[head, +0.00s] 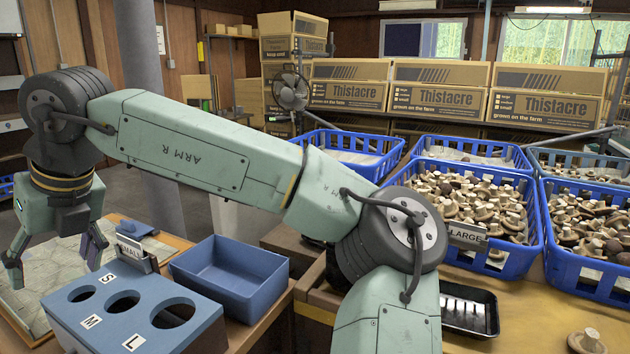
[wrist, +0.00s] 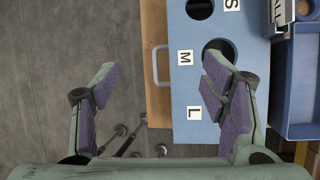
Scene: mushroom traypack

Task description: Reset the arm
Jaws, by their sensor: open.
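My gripper (head: 54,254) hangs at the far left of the head view with its fingers pointing down. It is open and nothing is between its fingers. In the wrist view the gripper (wrist: 158,82) shows two spread fingers with purple pads, over the floor and the edge of a wooden bench. The blue sizing box (head: 148,312) with round holes marked S, M and L stands close to its right. The same box (wrist: 210,112) partly lies behind the right finger in the wrist view.
An empty blue bin (head: 230,278) stands beside the sizing box. Blue crates of mushrooms (head: 520,262) fill the right side, one tagged LARGE. A black tray (head: 470,310) is partly behind my arm. A loose mushroom (head: 587,341) lies on the table at front right.

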